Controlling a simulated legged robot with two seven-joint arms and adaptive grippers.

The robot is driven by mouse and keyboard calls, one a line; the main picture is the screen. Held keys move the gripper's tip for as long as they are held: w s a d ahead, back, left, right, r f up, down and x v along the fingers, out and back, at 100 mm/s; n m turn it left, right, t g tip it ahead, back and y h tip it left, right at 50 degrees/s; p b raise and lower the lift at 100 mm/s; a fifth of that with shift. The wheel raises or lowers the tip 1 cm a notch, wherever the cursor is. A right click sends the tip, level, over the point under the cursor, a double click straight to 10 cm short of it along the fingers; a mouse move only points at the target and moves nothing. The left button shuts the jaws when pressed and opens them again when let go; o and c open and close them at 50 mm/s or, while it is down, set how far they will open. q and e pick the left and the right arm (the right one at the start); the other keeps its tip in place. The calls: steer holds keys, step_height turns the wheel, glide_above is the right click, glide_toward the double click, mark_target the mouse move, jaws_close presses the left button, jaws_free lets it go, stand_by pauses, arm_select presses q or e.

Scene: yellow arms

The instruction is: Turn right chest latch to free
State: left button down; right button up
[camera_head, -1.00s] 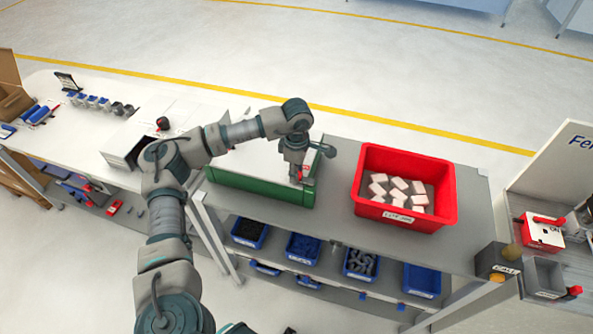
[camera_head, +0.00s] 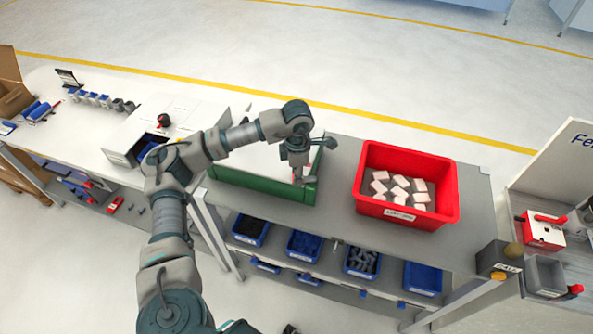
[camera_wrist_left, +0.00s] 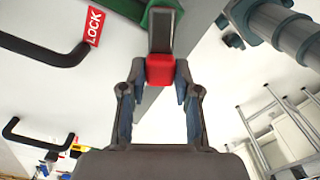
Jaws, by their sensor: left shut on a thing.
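The green chest (camera_head: 255,183) with a white lid stands on the grey bench top. My left gripper (camera_head: 301,180) reaches down at the chest's right front. In the left wrist view, the gripper (camera_wrist_left: 160,88) has its fingers on either side of a red block at the end of a grey latch lever (camera_wrist_left: 161,32), shut on this latch. A red LOCK label (camera_wrist_left: 94,25) shows beside a black handle (camera_wrist_left: 45,52). In the head view the arm and gripper hide most of the latch. My right gripper is not in view.
A red bin (camera_head: 447,203) with several white blocks stands right of the chest, with a bare strip of bench between. Blue bins (camera_head: 304,246) sit on the shelf below. A white box (camera_head: 122,143) stands to the left.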

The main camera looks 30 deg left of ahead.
arm_select(q)
steer(key=shift+s+d+r+n, duration=0.15)
steer(key=shift+d+n, duration=0.1)
steer(key=shift+n, duration=0.75)
steer(key=d+n, duration=0.1)
steer(key=n, duration=0.2)
steer(key=d+n, duration=0.1)
steer(key=n, duration=0.3)
steer(key=s+d+n, duration=0.1)
steer(key=d+n, duration=0.1)
steer(key=n, duration=0.2)
steer(key=shift+r+p, duration=0.1)
steer(key=shift+p, duration=0.2)
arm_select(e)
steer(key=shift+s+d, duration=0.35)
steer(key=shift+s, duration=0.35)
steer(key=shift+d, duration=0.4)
arm_select(q)
steer(key=c, duration=1.2)
jaws_free()
steer(key=o, duration=0.4)
steer(key=shift+w, duration=0.1)
steer(key=shift+c, duration=0.2)
steer(key=shift+f, duration=0.2)
